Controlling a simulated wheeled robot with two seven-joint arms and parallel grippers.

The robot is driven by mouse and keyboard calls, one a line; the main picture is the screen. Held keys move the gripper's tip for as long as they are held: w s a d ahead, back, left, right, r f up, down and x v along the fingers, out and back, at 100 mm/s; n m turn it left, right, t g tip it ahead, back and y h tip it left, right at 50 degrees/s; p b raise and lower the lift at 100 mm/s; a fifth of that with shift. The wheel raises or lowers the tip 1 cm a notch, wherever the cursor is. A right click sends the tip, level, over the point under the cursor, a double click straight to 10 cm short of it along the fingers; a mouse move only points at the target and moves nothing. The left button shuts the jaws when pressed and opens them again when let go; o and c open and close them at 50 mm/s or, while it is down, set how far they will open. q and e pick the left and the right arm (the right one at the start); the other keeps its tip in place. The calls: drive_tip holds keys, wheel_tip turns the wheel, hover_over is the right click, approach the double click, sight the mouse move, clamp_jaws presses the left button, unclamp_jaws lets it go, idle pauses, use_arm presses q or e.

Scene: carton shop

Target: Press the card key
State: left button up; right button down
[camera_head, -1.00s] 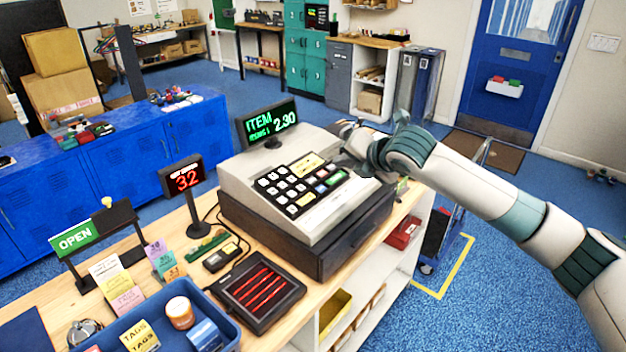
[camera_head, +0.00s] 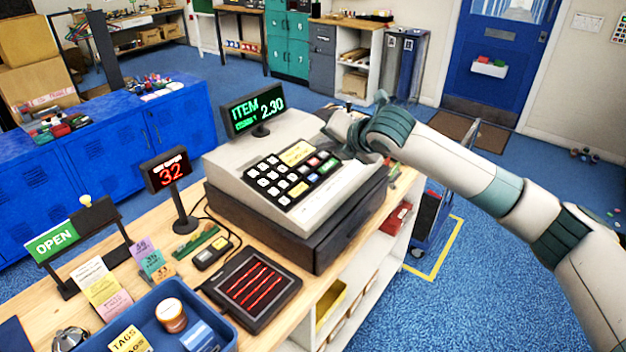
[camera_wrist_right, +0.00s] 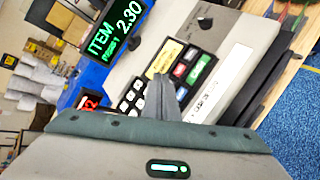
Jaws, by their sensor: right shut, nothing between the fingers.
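The cash register (camera_head: 330,206) stands on the wooden counter, with a black key panel on its sloped top. The panel holds several white keys, a large yellow key (camera_head: 297,152) and a few coloured keys. Key labels are too small to read, so I cannot tell which is the card key. My right gripper (camera_head: 343,153) is shut and empty above the panel's upper right edge; its fingers (camera_wrist_right: 162,92) hide part of the panel. My left gripper is out of view.
The register's display (camera_head: 255,115) reads ITEM 2.30 and rises behind the keys. A small display (camera_head: 168,170) showing 32, a black tray with red bars (camera_head: 252,289) and a blue bin (camera_head: 238,338) occupy the counter's left part.

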drive_tip(key=b, duration=0.6)
hover_over(313, 179)
drive_tip(key=s+d, duration=0.1)
drive_tip(key=d, duration=0.1)
drive_tip(key=f, duration=0.5)
drive_tip(key=shift+s+f, duration=0.2)
drive_tip(key=shift+f, duration=0.15)
drive_tip(key=shift+f+p, duration=0.2)
drive_tip(key=shift+p, duration=0.2)
drive_tip(key=shift+w+a+f, duration=0.15)
drive_tip(key=shift+a+f, duration=0.1)
drive_tip(key=shift+f, duration=0.6)
drive_tip(key=shift+f, duration=0.25)
drive_tip(key=shift+a+f, duration=0.1)
drive_tip(key=shift+f, duration=0.45)
idle(0.9)
drive_tip(key=shift+r, duration=0.15)
drive_tip(key=shift+r+p, duration=0.7)
drive_tip(key=shift+p, duration=0.3)
